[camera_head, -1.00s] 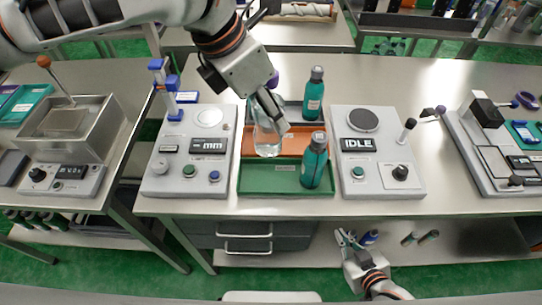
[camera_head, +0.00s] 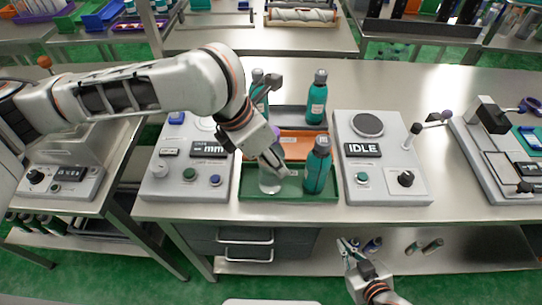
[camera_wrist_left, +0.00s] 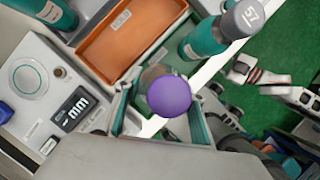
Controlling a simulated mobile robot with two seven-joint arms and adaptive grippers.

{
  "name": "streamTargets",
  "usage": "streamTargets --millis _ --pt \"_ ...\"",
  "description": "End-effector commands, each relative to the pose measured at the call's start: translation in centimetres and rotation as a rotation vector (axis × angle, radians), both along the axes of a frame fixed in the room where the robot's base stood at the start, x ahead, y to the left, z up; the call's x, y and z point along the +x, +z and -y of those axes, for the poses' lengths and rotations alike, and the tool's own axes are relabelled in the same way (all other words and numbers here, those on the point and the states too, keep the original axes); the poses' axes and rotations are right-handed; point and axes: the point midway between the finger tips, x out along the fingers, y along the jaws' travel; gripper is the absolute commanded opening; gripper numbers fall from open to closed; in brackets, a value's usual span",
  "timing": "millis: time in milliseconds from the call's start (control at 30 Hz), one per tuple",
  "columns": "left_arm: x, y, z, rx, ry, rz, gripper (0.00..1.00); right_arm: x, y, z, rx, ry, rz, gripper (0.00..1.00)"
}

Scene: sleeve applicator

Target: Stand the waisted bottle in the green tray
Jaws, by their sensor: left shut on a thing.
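The waisted bottle, clear with a purple cap, is held in my left gripper (camera_head: 277,163). Its clear lower part (camera_head: 268,183) shows upright over the left part of the green tray (camera_head: 290,197); I cannot tell whether its base touches the floor. A teal bottle (camera_head: 318,168) with a grey cap stands in the tray's right part. My right gripper (camera_head: 348,244) is open and empty, low in front of the table.
An orange tray (camera_head: 303,146) lies behind the green one. The "mm" device (camera_head: 187,165) and IDLE device (camera_head: 378,160) flank the trays.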

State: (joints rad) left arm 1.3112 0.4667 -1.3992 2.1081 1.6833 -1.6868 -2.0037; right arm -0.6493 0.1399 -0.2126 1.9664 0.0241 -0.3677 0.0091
Motion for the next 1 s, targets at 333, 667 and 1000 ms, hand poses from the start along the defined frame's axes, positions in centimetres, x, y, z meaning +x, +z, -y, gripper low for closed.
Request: streamTargets --millis 333,667,1000 --pt "0.0 0.0 0.0 0.001 0.0 0.001 0.56 -0.1 -0.3 0.1 -0.001 0.0 -0.006 0.0" --pt "0.0 0.2 0.0 0.0 -0.001 0.002 0.56 -0.1 -0.3 0.1 -0.002 0.0 -0.007 0.0" --pt "-0.9 5.5 -1.8 0.001 0.001 0.008 0.56 0.0 0.8 0.0 -0.002 0.0 0.0 0.0"
